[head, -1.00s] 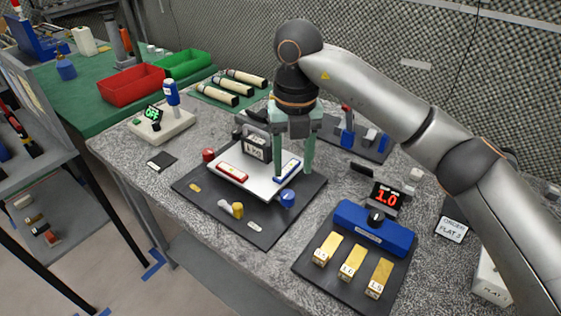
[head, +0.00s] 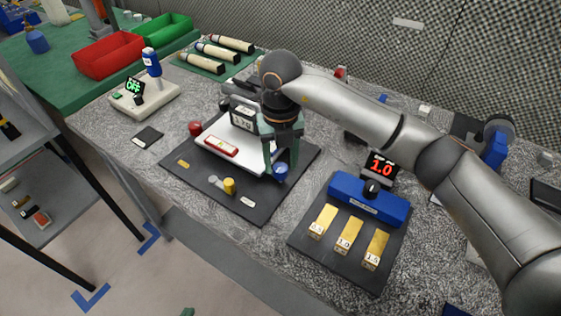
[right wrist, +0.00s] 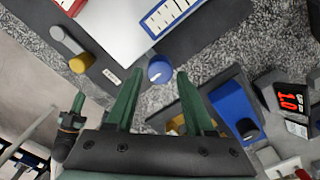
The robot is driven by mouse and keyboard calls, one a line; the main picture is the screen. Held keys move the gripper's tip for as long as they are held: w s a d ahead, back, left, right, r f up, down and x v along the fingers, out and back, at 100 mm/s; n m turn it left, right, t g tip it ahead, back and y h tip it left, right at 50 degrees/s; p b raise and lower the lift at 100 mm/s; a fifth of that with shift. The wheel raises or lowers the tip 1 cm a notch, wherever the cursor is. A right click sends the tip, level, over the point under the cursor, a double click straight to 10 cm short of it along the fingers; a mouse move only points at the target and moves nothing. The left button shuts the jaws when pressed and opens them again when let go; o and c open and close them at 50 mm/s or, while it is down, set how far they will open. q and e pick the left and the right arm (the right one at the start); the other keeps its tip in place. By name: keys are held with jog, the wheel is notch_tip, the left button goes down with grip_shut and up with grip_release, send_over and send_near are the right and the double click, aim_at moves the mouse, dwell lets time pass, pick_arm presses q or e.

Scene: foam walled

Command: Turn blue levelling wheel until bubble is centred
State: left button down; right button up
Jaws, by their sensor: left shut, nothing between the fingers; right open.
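The blue levelling wheel (head: 280,173) sits at the right front corner of the white levelling plate (head: 250,157). My right gripper (head: 281,160) is open, pointing down, with its fingertips close around the wheel. In the right wrist view the wheel (right wrist: 160,70) lies between the fingertips; contact cannot be told. A red-framed vial (head: 221,146) lies on the plate. The blue-framed vial (right wrist: 168,12) shows partly in the right wrist view and is hidden by my gripper in the head view; its bubble cannot be made out. Only a green tip of my left gripper (head: 187,312) shows at the bottom edge.
A red knob (head: 195,129) and a yellow knob (head: 229,186) stand by the plate. A blue block with a dial (head: 368,199), brass weights (head: 349,235) and a display reading 1.0 (head: 382,165) are to the right. A small display (head: 243,117) stands behind the plate.

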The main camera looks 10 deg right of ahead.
jog(key=shift+f, duration=0.65)
grip_shut()
